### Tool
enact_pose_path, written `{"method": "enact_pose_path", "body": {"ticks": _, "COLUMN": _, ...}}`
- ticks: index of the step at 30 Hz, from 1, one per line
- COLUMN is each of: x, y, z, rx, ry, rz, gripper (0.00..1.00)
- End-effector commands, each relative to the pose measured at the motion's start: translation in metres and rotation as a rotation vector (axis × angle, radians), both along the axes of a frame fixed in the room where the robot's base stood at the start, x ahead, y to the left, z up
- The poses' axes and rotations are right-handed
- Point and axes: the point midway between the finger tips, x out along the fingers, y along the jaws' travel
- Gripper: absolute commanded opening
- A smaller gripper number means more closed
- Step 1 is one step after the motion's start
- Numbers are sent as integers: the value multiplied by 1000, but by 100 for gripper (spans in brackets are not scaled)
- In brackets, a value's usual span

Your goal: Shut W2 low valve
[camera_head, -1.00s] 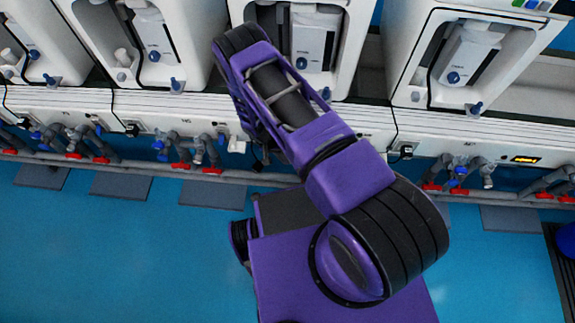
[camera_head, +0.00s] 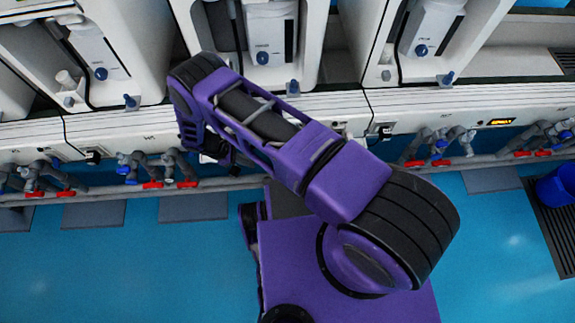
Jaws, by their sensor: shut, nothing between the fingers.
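Valve groups sit on grey pipes under the white wall panel. One group (camera_head: 158,170) left of my arm has red low handles and a blue handle. Another group (camera_head: 440,148) right of my arm has red and blue handles. More groups show at far left (camera_head: 45,180) and far right (camera_head: 545,142). The panel labels are too small to read, so I cannot tell which is the W2 low valve. My purple and black arm crosses the middle and covers part of the panel and pipes.
Grey mats (camera_head: 195,207) lie on the blue floor (camera_head: 120,265) below the pipes. A blue bucket (camera_head: 555,188) and a dark grate (camera_head: 555,235) are at right. The floor at left is clear.

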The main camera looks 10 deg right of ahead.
Motion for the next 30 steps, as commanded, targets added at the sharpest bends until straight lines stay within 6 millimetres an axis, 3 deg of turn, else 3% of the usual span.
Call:
{"method": "enact_pose_path", "body": {"ticks": 8, "x": -3, "y": -9, "z": -19, "rx": -8, "ry": 28, "rz": 48, "gripper": 0}}
{"method": "enact_pose_path", "body": {"ticks": 20, "x": -5, "y": -56, "z": -88, "rx": -8, "ry": 26, "rz": 44, "gripper": 0}}
{"method": "enact_pose_path", "body": {"ticks": 24, "x": -5, "y": -78, "z": -87, "rx": -8, "ry": 26, "rz": 43, "gripper": 0}}
{"method": "enact_pose_path", "body": {"ticks": 30, "x": -6, "y": -91, "z": -90, "rx": -6, "ry": 25, "rz": 45, "gripper": 0}}
